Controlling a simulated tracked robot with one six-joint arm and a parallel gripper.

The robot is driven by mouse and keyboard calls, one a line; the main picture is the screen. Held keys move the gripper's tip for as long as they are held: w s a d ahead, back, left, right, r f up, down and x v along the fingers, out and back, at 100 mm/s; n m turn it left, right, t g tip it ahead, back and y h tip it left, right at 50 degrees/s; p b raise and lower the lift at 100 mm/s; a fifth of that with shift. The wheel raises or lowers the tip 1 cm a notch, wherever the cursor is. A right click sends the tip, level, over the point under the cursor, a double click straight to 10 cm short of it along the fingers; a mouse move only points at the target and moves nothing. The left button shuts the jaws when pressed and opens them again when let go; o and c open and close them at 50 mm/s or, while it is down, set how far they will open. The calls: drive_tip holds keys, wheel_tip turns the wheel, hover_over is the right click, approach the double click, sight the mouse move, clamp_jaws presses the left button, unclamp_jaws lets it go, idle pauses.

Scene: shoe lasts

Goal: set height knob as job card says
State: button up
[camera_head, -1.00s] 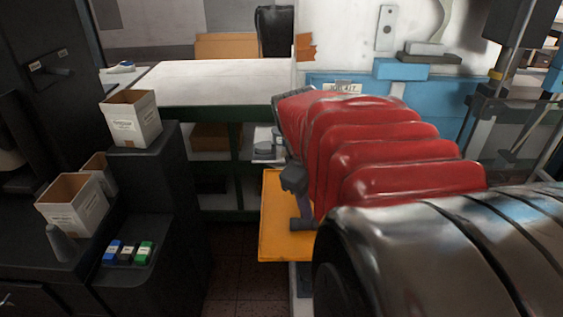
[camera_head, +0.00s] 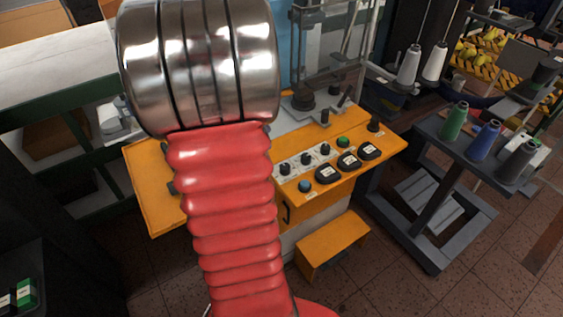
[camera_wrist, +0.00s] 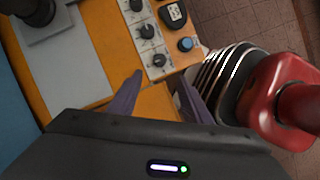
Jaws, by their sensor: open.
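A white strip with several black knobs (camera_head: 305,158) lies on the orange control panel (camera_head: 388,146) in the head view. In the wrist view the strip runs down the upper middle, with one knob (camera_wrist: 147,31) and an end knob (camera_wrist: 158,60) below it. Their labels are too small to read, so I cannot tell which is the height knob. My gripper (camera_wrist: 159,76) is open; its two purple fingers point at the strip's end, with the end knob showing just beyond and between the tips. In the head view my gripper is hidden behind my arm. No job card can be made out.
Beside the strip are a blue button (camera_head: 305,186), a green button (camera_head: 343,141) and black panel units (camera_head: 348,161). A grey stand (camera_head: 432,140) with thread spools is at the right. A dark green-framed bench (camera_head: 65,100) is at the left. My arm covers the head view's middle.

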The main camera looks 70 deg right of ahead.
sight(284, 166)
drive_tip(key=x, duration=1.3)
drive_tip(key=shift+d+f, duration=0.1)
drive_tip(key=shift+f, duration=0.25)
drive_tip(key=shift+c, duration=0.6)
drive_tip(key=c, duration=0.9)
